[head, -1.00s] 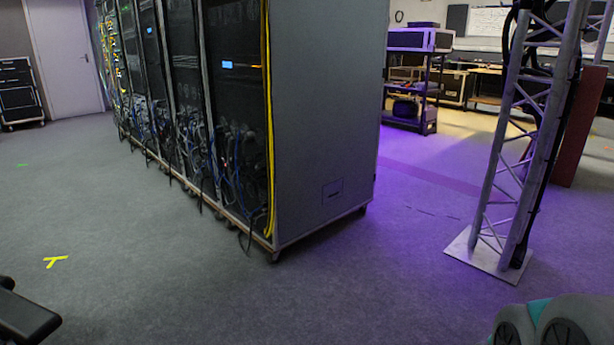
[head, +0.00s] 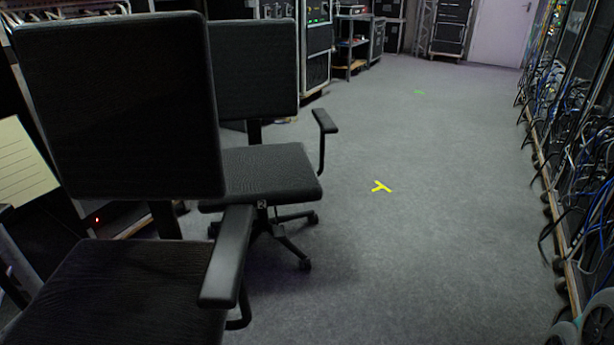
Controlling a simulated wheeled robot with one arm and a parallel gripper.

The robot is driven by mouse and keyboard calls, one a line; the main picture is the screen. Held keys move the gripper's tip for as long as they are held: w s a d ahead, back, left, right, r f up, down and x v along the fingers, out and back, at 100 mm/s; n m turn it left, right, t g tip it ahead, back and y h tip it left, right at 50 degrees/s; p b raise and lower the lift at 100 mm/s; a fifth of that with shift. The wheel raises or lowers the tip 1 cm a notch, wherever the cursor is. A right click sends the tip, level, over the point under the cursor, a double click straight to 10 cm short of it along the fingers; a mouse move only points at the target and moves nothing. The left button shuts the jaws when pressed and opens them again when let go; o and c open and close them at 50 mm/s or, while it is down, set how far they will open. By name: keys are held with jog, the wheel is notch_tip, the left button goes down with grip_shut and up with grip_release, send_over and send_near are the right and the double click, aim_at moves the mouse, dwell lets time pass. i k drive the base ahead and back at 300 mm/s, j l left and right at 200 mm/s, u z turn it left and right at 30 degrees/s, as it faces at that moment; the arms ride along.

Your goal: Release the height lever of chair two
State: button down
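Two black office chairs stand at the left in the head view. The nearer chair (head: 120,110) is large, with its backrest, seat and one armrest showing, and it is cut off by the lower edge. The farther chair (head: 262,172) stands just behind it, with its seat, armrest and part of its star base showing. A small light mark (head: 262,205) shows under the farther seat, too small to tell what it is. No height lever can be made out, and I cannot tell which chair is chair two. My gripper is not in view.
Open grey floor (head: 430,240) lies right of the chairs, with a yellow tape mark (head: 381,187) on it. A row of cabled racks (head: 575,150) lines the right side. Cases and a cart (head: 355,40) stand at the back, near a pale door (head: 502,30).

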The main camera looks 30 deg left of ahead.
aim_at(279, 232)
jog(key=i+j+u, duration=0.15)
jog(key=u, duration=0.25)
jog(key=i+u, duration=0.7)
jog(key=u, duration=0.15)
jog(key=i+l+u, duration=0.15)
jog(key=u, duration=0.3)
jog(key=i, duration=0.1)
